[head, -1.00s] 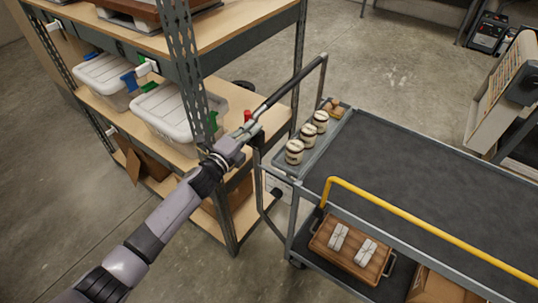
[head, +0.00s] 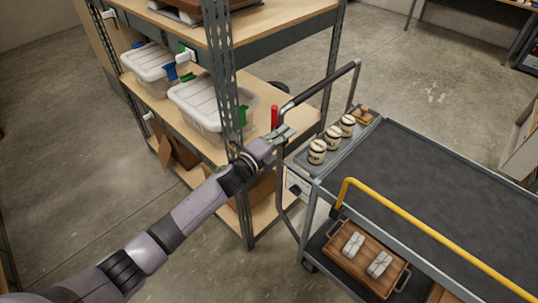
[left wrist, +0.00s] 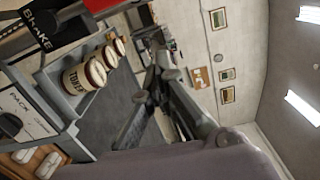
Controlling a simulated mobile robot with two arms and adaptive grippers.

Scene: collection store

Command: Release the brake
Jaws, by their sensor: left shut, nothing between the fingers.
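The red brake lever (head: 274,117) stands upright by the cart's push handle (head: 320,84), at the cart's left end in the head view. My left gripper (head: 288,133) is shut and empty, just right of the lever and slightly below its top. I cannot tell whether they touch. In the left wrist view, a red part (left wrist: 103,5) and a label reading BRAKE (left wrist: 32,32) show at the upper left. The left gripper's fingers (left wrist: 158,62) point away from the camera there. The lever's lower end is hidden behind the gripper. My right gripper is not in view.
The cart (head: 430,165) carries several labelled jars (head: 333,137) in an end tray and has a yellow rail (head: 430,232). A wooden tray (head: 340,262) sits on its lower deck. A shelving rack (head: 228,90) with lidded bins stands close to the left of the handle.

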